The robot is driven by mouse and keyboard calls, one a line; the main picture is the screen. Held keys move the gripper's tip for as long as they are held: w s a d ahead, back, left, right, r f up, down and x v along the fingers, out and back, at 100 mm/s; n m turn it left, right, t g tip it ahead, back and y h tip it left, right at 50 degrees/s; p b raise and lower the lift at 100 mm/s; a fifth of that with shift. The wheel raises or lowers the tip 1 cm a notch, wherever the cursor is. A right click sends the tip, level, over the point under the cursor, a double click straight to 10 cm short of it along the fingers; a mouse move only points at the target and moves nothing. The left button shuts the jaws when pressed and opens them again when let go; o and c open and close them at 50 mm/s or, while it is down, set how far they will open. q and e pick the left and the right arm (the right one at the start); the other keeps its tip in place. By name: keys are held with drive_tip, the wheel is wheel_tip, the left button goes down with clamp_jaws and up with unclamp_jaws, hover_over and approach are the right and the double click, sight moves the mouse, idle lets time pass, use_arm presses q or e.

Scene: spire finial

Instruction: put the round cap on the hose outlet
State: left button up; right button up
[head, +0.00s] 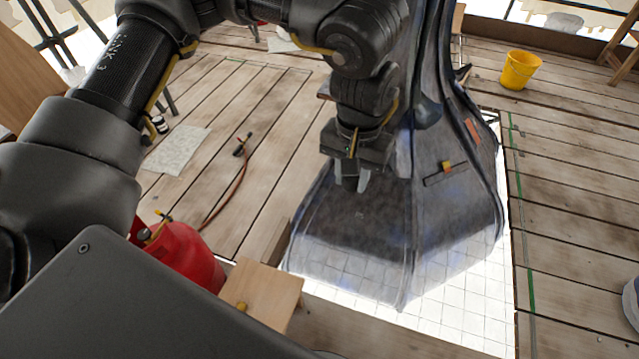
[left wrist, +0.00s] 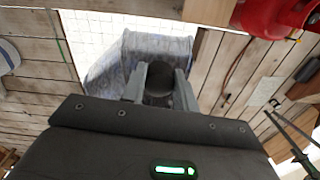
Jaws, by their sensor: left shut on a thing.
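My left gripper (head: 354,182) points down in front of the dark metal spire skirt, fingers close together. In the left wrist view its fingers (left wrist: 160,82) are shut on a dark, rounded thing; I cannot tell if this is the round cap. A red gas cylinder (head: 187,257) with a brass valve (head: 156,229) stands at the lower left; it also shows in the left wrist view (left wrist: 270,17). I cannot make out the hose outlet. A small brass-coloured round piece (head: 242,307) shows on a wooden block. My right gripper is not in view.
The spire skirt (head: 450,215) stands on white tiles (head: 470,310). A red hose (head: 232,187) with a black torch end (head: 241,145) lies on the planks. The wooden block (head: 270,285) is beside the cylinder. A yellow bucket (head: 519,70) stands at the upper right.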

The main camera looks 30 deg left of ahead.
use_arm(q)
drive_tip(key=w+d+r, duration=0.3)
drive_tip(key=d+r, duration=0.1)
drive_tip(key=d, duration=0.2)
drive_tip(key=w+d+r, duration=0.3)
drive_tip(key=w+d, duration=0.1)
drive_tip(key=d, duration=0.3)
drive_tip(key=shift+r, duration=0.4)
drive_tip(key=shift+a, duration=0.2)
drive_tip(key=s+a+f+n, duration=0.1)
drive_tip(key=s+a+f, duration=0.3)
drive_tip(key=a+f, duration=0.4)
drive_tip(key=s+a+f+n, duration=0.2)
drive_tip(key=s+a+f, duration=0.2)
drive_tip(key=a+f, duration=0.5)
drive_tip(key=a, duration=0.5)
drive_tip(key=shift+s+f, duration=0.1)
